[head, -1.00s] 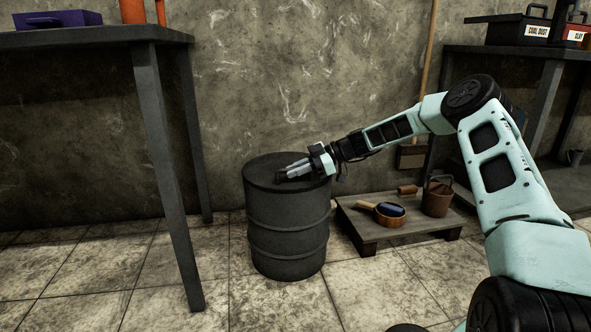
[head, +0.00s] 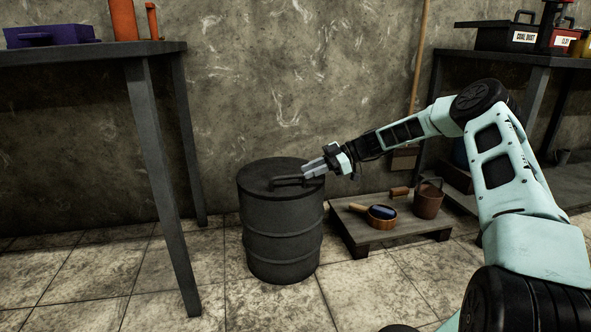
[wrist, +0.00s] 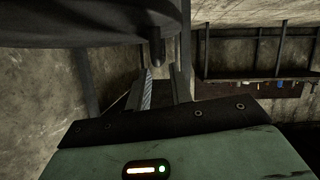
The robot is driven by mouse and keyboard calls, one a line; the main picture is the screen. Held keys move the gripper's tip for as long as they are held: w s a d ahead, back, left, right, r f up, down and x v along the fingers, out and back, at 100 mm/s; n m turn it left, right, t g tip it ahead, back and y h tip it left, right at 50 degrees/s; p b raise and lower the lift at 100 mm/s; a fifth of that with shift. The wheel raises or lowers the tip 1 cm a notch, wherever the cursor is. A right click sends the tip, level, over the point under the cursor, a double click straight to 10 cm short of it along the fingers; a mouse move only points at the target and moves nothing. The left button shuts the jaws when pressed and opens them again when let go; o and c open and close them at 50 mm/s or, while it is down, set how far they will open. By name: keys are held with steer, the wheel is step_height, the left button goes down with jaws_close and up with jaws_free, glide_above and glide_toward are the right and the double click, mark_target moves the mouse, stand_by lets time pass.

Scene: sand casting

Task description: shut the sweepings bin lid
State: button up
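The sweepings bin, a dark grey ribbed drum (head: 283,235), stands on the floor in the middle of the head view. Its round lid (head: 262,169) lies flat across the top, with no visible gap at the rim. The lid's bar handle (head: 286,181) faces me; one dark end of it seems to show in the wrist view (wrist: 157,52). My gripper (head: 309,170) is at the right side of the lid, near the handle's right end. In the wrist view its fingers (wrist: 160,72) are apart with nothing between them. I cannot tell whether a finger touches the handle.
A low wooden pallet (head: 385,238) with a bucket (head: 428,198) and a round wooden pan (head: 381,215) is right of the drum. A table leg (head: 163,190) stands to its left. A broom handle (head: 419,60) leans on the wall behind.

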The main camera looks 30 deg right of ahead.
steer(key=p+v, duration=0.3)
steer(key=v, duration=0.6)
steer(key=shift+s+d+p, duration=0.25)
steer(key=shift+d+p, duration=0.1)
steer(key=shift+d, duration=0.05)
